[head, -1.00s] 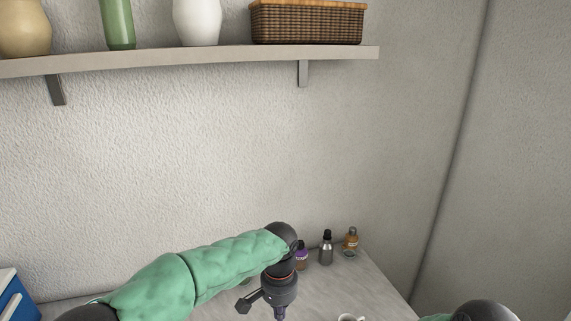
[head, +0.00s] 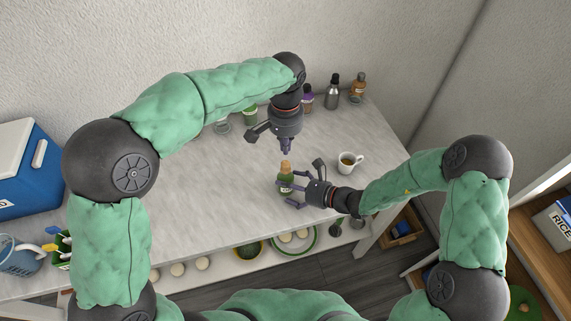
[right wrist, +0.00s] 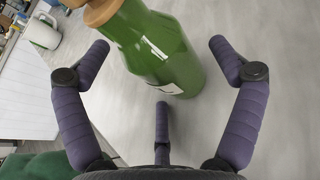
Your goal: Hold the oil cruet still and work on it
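The oil cruet (head: 286,182) is a green bottle with a cork-coloured top, upright on the grey table. In the right wrist view the cruet (right wrist: 165,55) stands between my fingers, with its top cut off by the frame edge. My right gripper (head: 291,190) is open and reaches the cruet from the right. Its fingers (right wrist: 160,45) are spread around the cruet, with visible gaps at the side fingers. My left gripper (head: 286,150) points down just behind and above the cruet's top. Its fingertips look bunched together, with nothing visible in them.
A white cup (head: 348,162) with brown contents stands right of the cruet. Dark, amber and purple-labelled bottles (head: 333,91) stand at the back right. A green jar (head: 250,117) is near the wall. A blue cooler (head: 25,165) is at far left. The table's left middle is clear.

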